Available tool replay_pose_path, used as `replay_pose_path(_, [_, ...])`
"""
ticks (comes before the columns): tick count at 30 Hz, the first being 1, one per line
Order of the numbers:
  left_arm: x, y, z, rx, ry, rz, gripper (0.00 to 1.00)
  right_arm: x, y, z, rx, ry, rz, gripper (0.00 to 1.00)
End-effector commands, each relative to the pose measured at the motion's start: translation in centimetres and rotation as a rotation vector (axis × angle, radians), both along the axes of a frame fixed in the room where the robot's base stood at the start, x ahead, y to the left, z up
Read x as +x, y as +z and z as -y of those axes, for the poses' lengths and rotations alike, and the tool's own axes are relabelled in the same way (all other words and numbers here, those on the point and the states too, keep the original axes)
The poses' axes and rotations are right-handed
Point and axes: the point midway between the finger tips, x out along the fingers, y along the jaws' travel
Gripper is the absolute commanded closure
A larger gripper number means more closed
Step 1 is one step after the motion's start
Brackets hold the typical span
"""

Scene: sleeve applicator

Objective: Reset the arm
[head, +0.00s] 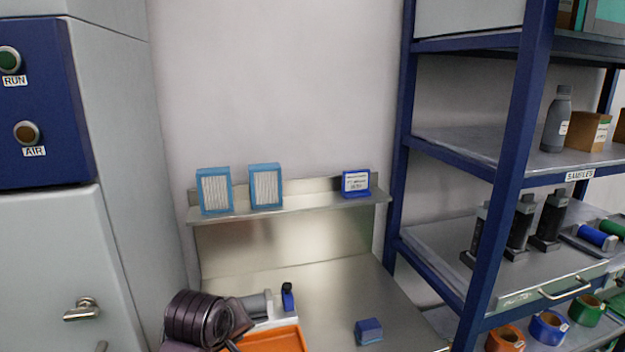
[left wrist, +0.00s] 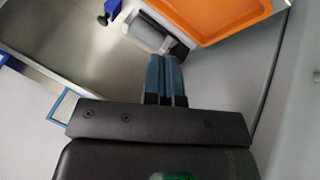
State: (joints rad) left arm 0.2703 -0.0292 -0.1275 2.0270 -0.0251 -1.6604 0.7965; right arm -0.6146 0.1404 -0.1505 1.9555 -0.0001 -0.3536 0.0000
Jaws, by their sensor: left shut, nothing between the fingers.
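My left arm enters the head view at the bottom left, with its dark wrist (head: 205,318) over the left end of the steel bench. In the left wrist view my left gripper (left wrist: 166,75) shows two blue-grey fingers pressed together, with nothing between them. The fingertips appear close to a grey cylindrical part (left wrist: 150,33) beside an orange tray (left wrist: 225,15); whether they touch it I cannot tell. In the head view the orange tray (head: 270,341) and the cylindrical part (head: 258,304) lie just right of my wrist. My right gripper is not in view.
A small blue upright piece (head: 288,297) stands by the tray. A blue block (head: 368,331) lies on the steel bench (head: 325,300). A ledge (head: 320,202) holds blue-framed filters (head: 214,191). A grey cabinet (head: 120,120) stands left, a blue rack (head: 510,180) right. The bench's middle is clear.

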Motion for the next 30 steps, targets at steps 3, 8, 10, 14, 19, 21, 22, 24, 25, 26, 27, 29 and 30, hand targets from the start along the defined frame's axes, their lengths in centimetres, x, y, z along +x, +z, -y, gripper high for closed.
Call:
replay_pose_path(3, [1.6, 1.3, 0.4, 0.04, -0.086, 0.134, 1.0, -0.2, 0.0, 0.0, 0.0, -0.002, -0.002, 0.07])
replay_pose_path(8, [3.6, 3.4, 0.8, 0.107, -0.185, 0.329, 1.0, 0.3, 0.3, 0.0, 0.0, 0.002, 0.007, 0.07])
replay_pose_path(10, [4.3, 4.2, 0.9, 0.149, -0.226, 0.424, 1.0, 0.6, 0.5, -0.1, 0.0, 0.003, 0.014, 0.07])
replay_pose_path(14, [4.6, 3.6, -0.1, 0.252, -0.29, 0.58, 1.0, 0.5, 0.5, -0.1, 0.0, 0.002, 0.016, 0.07])
replay_pose_path(19, [2.7, -0.4, -2.6, 0.409, -0.343, 0.723, 1.0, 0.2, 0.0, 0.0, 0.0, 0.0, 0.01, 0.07])
replay_pose_path(21, [1.1, -2.8, -4.0, 0.471, -0.358, 0.755, 1.0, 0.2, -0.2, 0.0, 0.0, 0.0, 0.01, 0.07])
replay_pose_path(22, [0.3, -3.9, -4.5, 0.495, -0.362, 0.762, 1.0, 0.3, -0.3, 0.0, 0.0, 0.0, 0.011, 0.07])
replay_pose_path(24, [-1.6, -6.3, -5.7, 0.541, -0.373, 0.769, 1.0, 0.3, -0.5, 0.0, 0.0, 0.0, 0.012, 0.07])
replay_pose_path(25, [-2.5, -7.4, -6.2, 0.558, -0.377, 0.767, 1.0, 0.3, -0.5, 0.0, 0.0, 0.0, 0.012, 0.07])
replay_pose_path(26, [-3.5, -8.5, -6.7, 0.572, -0.381, 0.763, 1.0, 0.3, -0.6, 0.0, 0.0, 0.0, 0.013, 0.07])
replay_pose_path(27, [-4.8, -10.0, -7.4, 0.588, -0.384, 0.753, 1.0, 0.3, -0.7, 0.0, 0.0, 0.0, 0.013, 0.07])
replay_pose_path(29, [-7.0, -12.3, -8.3, 0.604, -0.389, 0.727, 1.0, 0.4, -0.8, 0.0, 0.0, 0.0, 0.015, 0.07])
replay_pose_path(30, [-8.5, -13.8, -9.0, 0.609, -0.391, 0.704, 1.0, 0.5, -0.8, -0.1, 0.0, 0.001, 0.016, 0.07])
